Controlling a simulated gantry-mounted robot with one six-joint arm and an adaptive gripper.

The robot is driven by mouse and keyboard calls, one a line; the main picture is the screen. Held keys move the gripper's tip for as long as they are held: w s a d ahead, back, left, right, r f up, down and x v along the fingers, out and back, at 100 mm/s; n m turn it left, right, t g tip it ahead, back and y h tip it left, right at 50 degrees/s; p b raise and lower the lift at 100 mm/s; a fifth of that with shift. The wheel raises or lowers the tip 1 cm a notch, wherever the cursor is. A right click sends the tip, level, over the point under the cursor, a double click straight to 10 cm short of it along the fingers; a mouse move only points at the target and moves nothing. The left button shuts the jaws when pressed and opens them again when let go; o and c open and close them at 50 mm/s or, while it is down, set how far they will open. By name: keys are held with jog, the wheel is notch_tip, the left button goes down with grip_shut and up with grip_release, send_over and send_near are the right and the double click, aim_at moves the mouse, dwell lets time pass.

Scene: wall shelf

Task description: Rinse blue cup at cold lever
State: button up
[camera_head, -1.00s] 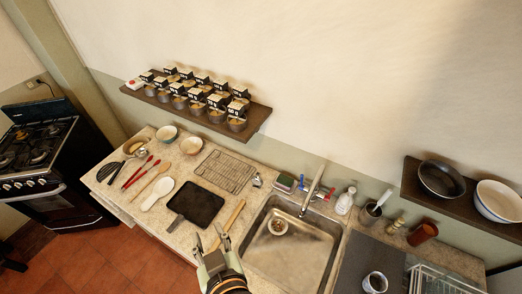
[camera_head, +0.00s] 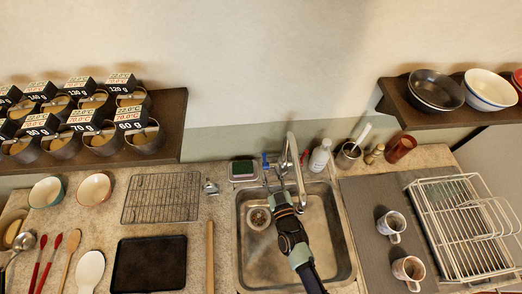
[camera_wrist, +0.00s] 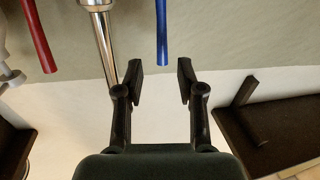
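The cold lever is a blue rod beside the faucet; it shows in the head view (camera_head: 265,161) and in the wrist view (camera_wrist: 161,30). My gripper (camera_head: 280,188) is over the sink, close to the faucet base. In the wrist view my gripper (camera_wrist: 161,80) is open and empty, with the blue lever ahead, lined up with the gap between the fingers and apart from them. Two small mugs stand on the grey mat right of the sink: a greyish one (camera_head: 390,225) and a brownish one (camera_head: 408,269). I cannot tell for sure which is the blue cup.
The faucet (camera_head: 295,165) rises behind the sink (camera_head: 325,235); a red lever (camera_wrist: 41,38) lies across it from the blue one. A soap bottle (camera_head: 320,156) and a utensil pot (camera_head: 348,156) stand right of it. A white dish rack (camera_head: 470,235) is at far right.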

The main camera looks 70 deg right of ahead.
aim_at(265, 158)
jog(key=b+x, duration=0.1)
jog(key=x, duration=0.6)
jog(key=shift+w+d+r, duration=0.1)
jog(key=shift+w, duration=0.2)
grip_shut()
